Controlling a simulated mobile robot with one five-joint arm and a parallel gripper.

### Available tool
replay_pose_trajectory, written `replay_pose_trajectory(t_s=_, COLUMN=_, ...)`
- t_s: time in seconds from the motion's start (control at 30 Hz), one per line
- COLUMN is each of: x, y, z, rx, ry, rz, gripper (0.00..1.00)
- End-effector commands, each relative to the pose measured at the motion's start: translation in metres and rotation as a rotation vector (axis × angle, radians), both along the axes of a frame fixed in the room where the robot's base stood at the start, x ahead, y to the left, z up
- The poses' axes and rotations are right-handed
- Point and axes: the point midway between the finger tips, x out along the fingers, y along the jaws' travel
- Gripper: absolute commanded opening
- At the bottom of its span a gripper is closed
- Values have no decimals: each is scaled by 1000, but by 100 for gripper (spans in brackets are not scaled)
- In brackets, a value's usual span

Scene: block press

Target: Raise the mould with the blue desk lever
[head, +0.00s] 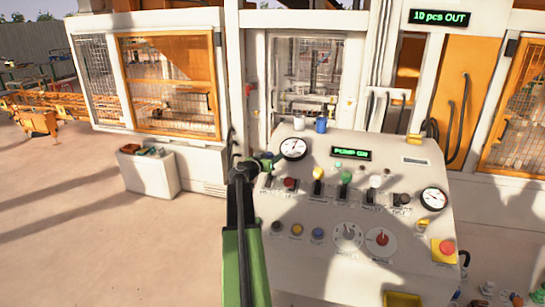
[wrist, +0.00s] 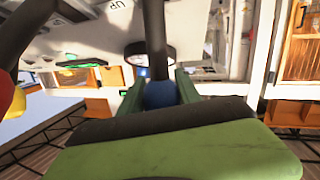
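The blue desk lever shows in the wrist view as a round blue knob (wrist: 160,94) on a dark rod. My gripper's green fingers (wrist: 160,88) lie on both sides of the knob and it fills the gap between them; they look closed on it. In the head view my gripper (head: 266,161) is at the desk's upper left corner, left of the red lever (head: 290,183), and covers most of the blue lever. I cannot make out the mould clearly behind the mesh door (head: 305,75).
The control desk (head: 300,255) carries yellow (head: 317,173), green (head: 346,178) and white (head: 375,181) levers, gauges (head: 293,149) and a display (head: 351,154) reading "PUMP ON". A red stop button (head: 446,247) is at right. A white bin (head: 148,173) stands left; the floor there is open.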

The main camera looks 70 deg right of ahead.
Motion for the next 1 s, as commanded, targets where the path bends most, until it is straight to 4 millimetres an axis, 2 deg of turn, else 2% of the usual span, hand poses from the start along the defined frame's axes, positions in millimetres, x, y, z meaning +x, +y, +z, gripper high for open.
replay_pose_trajectory(t_s=0.03, x=0, y=0, z=-1, rx=0, ry=0, rz=-1, gripper=46)
replay_pose_trajectory(t_s=0.13, x=1, y=1, z=-1, rx=-1, ry=1, rz=1, gripper=59)
replay_pose_trajectory(t_s=0.4, x=2, y=2, z=0, rx=-2, ry=3, rz=3, gripper=59)
replay_pose_trajectory(t_s=0.5, x=2, y=9, z=2, rx=-2, ry=3, rz=4, gripper=59)
replay_pose_trajectory(t_s=0.67, x=6, y=44, z=7, rx=-3, ry=3, rz=6, gripper=59)
replay_pose_trajectory(t_s=1.0, x=17, y=137, z=19, rx=-3, ry=3, rz=6, gripper=59)
